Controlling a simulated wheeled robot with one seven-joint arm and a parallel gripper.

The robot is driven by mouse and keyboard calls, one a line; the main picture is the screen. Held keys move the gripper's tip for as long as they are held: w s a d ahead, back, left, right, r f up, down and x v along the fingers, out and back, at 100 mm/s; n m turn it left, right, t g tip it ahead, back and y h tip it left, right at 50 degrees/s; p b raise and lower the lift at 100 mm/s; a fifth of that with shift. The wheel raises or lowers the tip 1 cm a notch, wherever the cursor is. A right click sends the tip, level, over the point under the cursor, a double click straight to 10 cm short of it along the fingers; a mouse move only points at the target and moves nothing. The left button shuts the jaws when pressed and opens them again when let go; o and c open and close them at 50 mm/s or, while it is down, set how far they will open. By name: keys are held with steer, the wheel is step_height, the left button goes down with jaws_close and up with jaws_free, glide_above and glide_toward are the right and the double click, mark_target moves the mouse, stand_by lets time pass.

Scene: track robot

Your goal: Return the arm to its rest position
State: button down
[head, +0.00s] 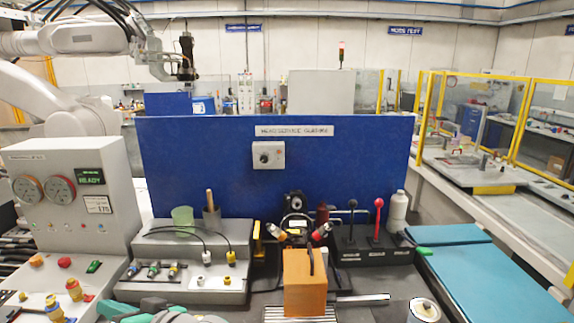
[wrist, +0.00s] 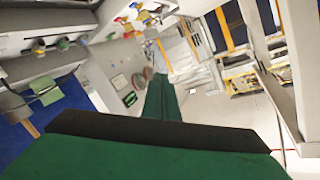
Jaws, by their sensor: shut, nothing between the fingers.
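My gripper (head: 122,309) shows in part at the bottom edge of the head view, low over the front of the bench and right of the grey console (head: 75,180). Its green parts also show in the wrist view (wrist: 162,98), where a dark bar and a green block fill the lower part. It is shut and holds nothing that I can see. The wrist view looks tilted towards the console with its dials and knobs. Most of my arm is out of view, so its full posture is hidden.
A grey box with plugs and cables (head: 190,285) stands close to the gripper. An orange block (head: 305,283), levers (head: 377,220), a white bottle (head: 397,211) and a can (head: 424,311) stand further right. A blue panel (head: 215,160) closes the back.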

steer(key=w+d+f+m+t+h, duration=0.2)
steer(key=d+f+m+t, duration=0.5)
steer(key=d+m+t, duration=0.25)
steer(key=s+d+f+m+t+h, duration=0.2)
steer(key=s+d+f+h, duration=0.15)
steer(key=d+f, duration=0.25)
steer(key=s+d+f+m+t+h, duration=0.1)
steer(key=s+d+f+m+h, duration=0.1)
steer(key=d+f+h, duration=0.35)
steer(key=s+d+f+n+h, duration=0.1)
steer(key=s+d+f+n, duration=0.1)
steer(key=s+d, duration=0.3)
steer(key=s+d+f+n+g+h, duration=0.1)
steer(key=s+d+f, duration=0.3)
steer(key=s, duration=0.8)
steer(key=s+d+f+n+g+h, duration=0.1)
steer(key=s+d+f+n+h, duration=0.1)
steer(key=s+d, duration=0.6)
steer(key=shift+s+f+n, duration=0.6)
steer(key=shift+f+n, duration=0.05)
steer(key=shift+f, duration=0.25)
